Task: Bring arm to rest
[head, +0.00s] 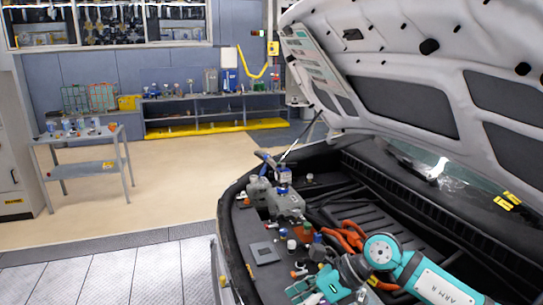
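One arm of mine, teal and white, comes in from the lower right over the engine bay (405,205). Its dark wrist and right gripper (328,283) are low at the bottom of the head view, near the front part of the bay. The fingers are small and blend with teal and white parts there, so their opening cannot be told. A blue and white bottle (284,176) shows above the grey reservoir parts (287,203) at the bay's left side. Whether it touches them is unclear. My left gripper is not in view.
The raised hood (410,100) hangs over the bay. Small caps and orange hoses (345,236) crowd the bay near my arm. A grey side table (88,135) with several cans stands at left. A shelf bench (200,110) lines the back wall. The floor (165,180) between is clear.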

